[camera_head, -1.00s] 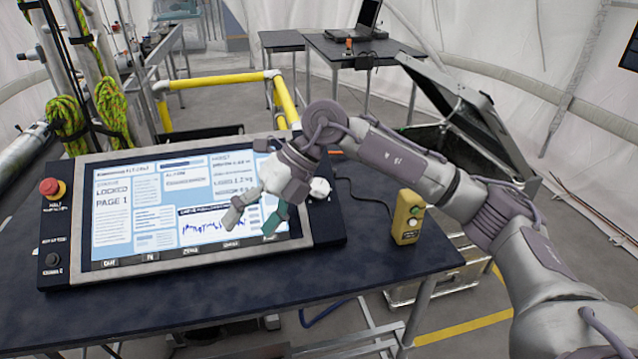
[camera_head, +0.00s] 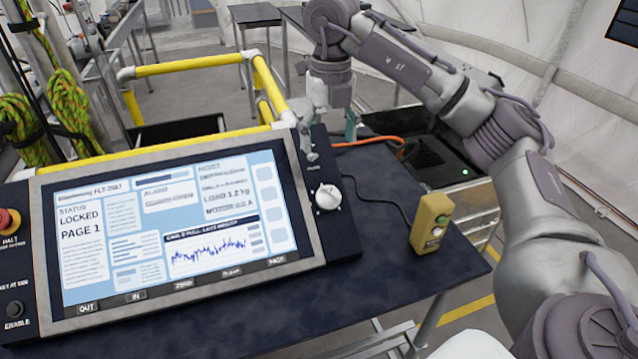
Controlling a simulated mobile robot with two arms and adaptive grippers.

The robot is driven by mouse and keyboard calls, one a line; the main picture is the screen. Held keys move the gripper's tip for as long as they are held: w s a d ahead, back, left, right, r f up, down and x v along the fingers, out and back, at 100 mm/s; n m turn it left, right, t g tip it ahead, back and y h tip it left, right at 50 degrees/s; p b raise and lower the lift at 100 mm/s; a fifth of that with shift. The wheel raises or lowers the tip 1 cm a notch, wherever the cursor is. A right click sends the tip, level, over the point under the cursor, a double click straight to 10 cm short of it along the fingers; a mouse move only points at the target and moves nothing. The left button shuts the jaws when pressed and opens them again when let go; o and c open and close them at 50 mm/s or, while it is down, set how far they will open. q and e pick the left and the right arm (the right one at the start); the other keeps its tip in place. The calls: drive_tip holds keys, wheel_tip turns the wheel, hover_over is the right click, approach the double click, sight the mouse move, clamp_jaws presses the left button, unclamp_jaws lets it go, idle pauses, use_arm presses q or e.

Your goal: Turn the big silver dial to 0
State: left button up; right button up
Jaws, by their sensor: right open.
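The big silver dial (camera_head: 327,197) is a round, pale knob on the right side of the control panel (camera_head: 345,240), beside the screen. It shows clearly, with small marks around it that are too small to read. My right gripper (camera_head: 330,140) is open and empty. It points down above the panel's far right corner, behind the dial in the picture and apart from it. My left gripper is not in view.
The screen (camera_head: 180,225) reads LOCKED, PAGE 1. A yellow button box (camera_head: 431,222) stands on the dark table (camera_head: 400,285) to the right. A red halt button (camera_head: 8,221) is at the panel's left. Yellow railings (camera_head: 190,67) stand behind. An orange cable (camera_head: 370,141) lies near the gripper.

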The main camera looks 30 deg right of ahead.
hover_over(329, 195)
wheel_tip(329, 195, down, 6)
drive_tip(key=shift+s+r+b, duration=0.15)
drive_tip(key=shift+b, duration=0.3)
wheel_tip(329, 195, down, 6)
drive_tip(key=shift+f+p, duration=0.25)
drive_tip(key=shift+p, duration=0.35)
drive_tip(key=shift+f, duration=0.25)
drive_tip(key=shift+w+f, duration=0.2)
drive_tip(key=c, duration=1.2)
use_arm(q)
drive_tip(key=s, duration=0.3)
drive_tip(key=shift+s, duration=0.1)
